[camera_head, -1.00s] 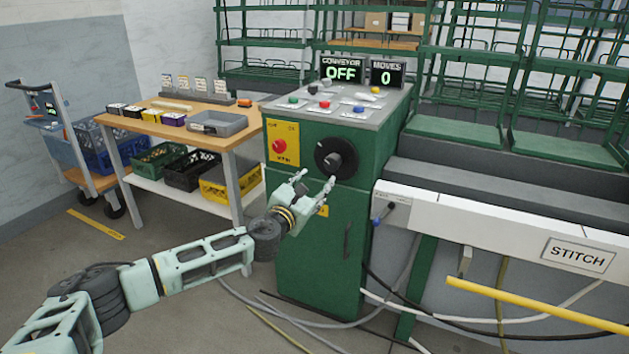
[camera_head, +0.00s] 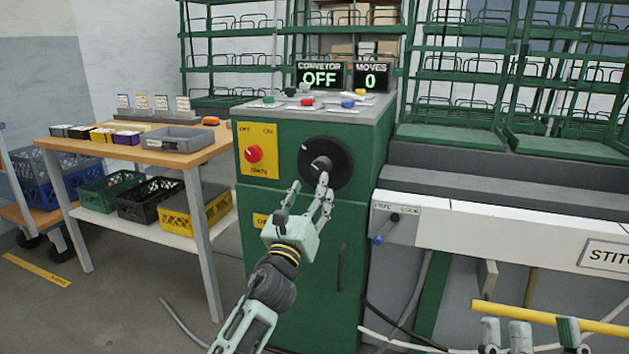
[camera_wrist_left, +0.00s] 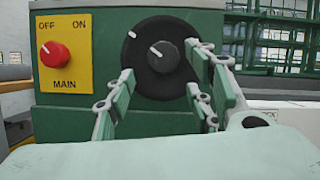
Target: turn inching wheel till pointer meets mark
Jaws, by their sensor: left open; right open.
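The black inching wheel (camera_head: 339,163) is on the front of the green machine cabinet. In the left wrist view the wheel (camera_wrist_left: 138,80) has a grey central knob (camera_wrist_left: 165,58) with a white pointer line (camera_wrist_left: 156,52). A separate white mark (camera_wrist_left: 132,34) shows on the black disc to the upper left of the pointer. My left gripper (camera_head: 308,195) is open in front of the wheel's lower part. In the left wrist view its fingers (camera_wrist_left: 160,92) stand apart on either side of the knob; contact cannot be told. My right gripper (camera_head: 530,325) is at the bottom right, away from the wheel.
A yellow panel with a red main switch (camera_head: 254,154) is left of the wheel. The display (camera_head: 319,77) reads conveyor OFF, moves 0. A lever (camera_head: 386,228) and a yellow bar (camera_head: 550,318) are at right. A wooden table (camera_head: 150,150) stands at left.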

